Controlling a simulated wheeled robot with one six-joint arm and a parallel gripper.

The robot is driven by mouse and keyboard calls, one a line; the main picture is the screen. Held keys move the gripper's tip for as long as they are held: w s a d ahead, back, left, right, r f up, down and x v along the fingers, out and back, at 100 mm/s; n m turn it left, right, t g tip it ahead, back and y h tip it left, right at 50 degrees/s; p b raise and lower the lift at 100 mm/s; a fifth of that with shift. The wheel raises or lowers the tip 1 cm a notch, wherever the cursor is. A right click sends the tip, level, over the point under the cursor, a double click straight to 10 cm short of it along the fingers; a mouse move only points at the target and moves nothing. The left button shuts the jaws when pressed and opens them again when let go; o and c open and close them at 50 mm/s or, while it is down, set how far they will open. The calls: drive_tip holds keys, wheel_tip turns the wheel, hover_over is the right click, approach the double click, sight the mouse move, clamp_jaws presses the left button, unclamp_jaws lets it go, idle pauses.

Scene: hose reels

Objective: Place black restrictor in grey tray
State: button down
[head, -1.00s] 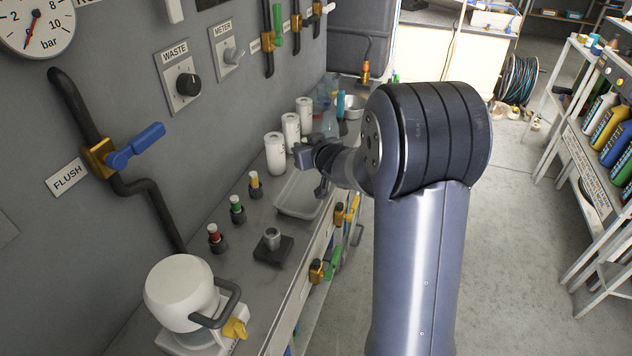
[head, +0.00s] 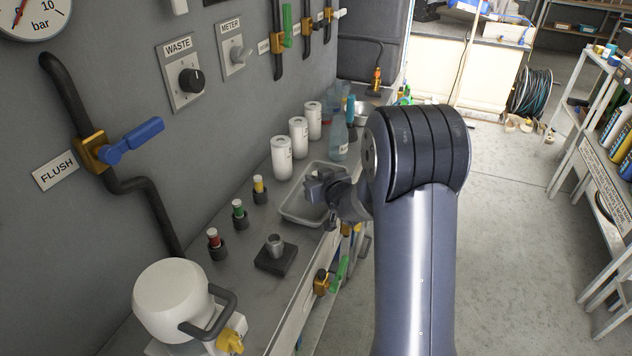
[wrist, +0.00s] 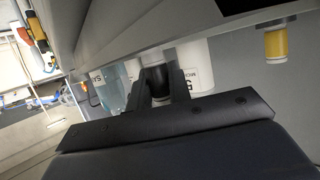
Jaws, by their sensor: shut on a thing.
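The grey tray (head: 293,216) is a shallow rectangular tray on the narrow bench, between the white canisters and the bench's front edge. My gripper (head: 318,188) is over the tray's right part in the head view and hides some of it. In the wrist view my gripper (wrist: 158,72) has its two fingers closed on a small dark piece, the black restrictor (wrist: 157,92). Its lower part is hidden by the gripper body. The head view does not clearly show the held piece, nor whether it touches the tray.
White canisters (head: 282,158) and a clear bottle (head: 339,139) stand behind the tray. Small fittings with yellow (head: 259,189), green (head: 238,212) and red (head: 214,243) bands stand along the wall side. A dark square block (head: 276,258) with a grey cylinder sits nearer.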

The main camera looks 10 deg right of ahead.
drive_tip(key=shift+r, duration=0.1)
drive_tip(key=shift+f, duration=0.3)
drive_tip(key=c, duration=1.3)
unclamp_jaws()
drive_tip(key=shift+r, duration=0.1)
drive_tip(key=shift+s+r, duration=0.25)
drive_tip(key=shift+r, duration=0.05)
drive_tip(key=p+v, duration=0.1)
drive_tip(key=v, duration=1)
drive_tip(key=shift+s, duration=0.25)
drive_tip(key=shift+d, duration=0.15)
